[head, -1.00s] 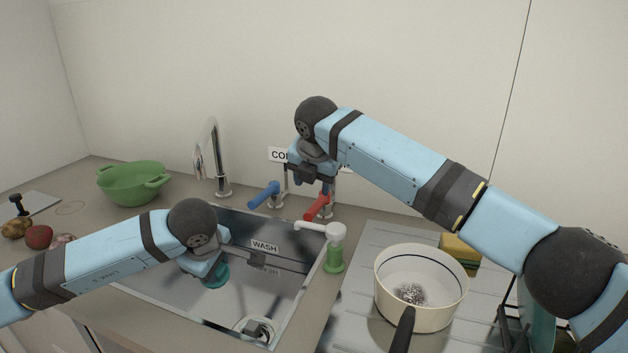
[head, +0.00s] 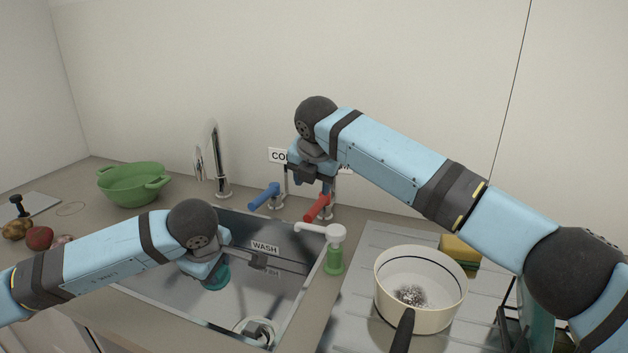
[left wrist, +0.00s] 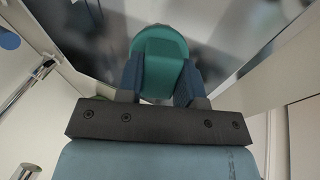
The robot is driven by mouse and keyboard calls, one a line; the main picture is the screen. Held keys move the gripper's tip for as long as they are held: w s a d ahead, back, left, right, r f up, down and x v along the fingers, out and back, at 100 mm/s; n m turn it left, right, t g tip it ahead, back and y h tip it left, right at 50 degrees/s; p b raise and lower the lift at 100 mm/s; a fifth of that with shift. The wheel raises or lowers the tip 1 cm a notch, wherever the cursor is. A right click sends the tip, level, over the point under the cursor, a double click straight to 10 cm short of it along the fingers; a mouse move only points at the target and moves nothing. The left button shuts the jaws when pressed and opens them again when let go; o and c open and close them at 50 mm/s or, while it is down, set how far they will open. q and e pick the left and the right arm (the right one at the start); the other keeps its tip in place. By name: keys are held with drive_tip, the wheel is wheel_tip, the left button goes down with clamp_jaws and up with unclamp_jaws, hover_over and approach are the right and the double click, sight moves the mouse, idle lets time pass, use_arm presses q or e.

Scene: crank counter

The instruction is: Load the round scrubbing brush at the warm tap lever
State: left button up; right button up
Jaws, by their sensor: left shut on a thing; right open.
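The round scrubbing brush (head: 219,277) is teal, with a round head and a blocky grip. My left gripper (head: 205,270) is shut on it and holds it over the sink basin, left of centre. In the left wrist view the brush (left wrist: 160,60) sits between the two blue fingers. The red tap lever (head: 317,207) stands behind the sink's back right corner, right of the blue lever (head: 264,196). My right gripper (head: 309,186) is open and empty just above the red lever; I cannot tell whether it touches. My right arm hides the label behind the red lever.
The sink basin (head: 150,284) carries a WASH label (head: 265,247). A green soap pump (head: 334,254) stands at its right edge. A cream pan (head: 432,310) and yellow sponge (head: 458,249) are further right. A tall spout (head: 219,160) and green colander (head: 133,186) stand at the back left.

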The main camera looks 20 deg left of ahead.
use_arm(q)
drive_tip(key=shift+s+d+r+p, duration=0.6)
drive_tip(key=shift+s+d+r, duration=0.7)
drive_tip(key=shift+s+r, duration=0.25)
drive_tip(key=shift+r, duration=0.1)
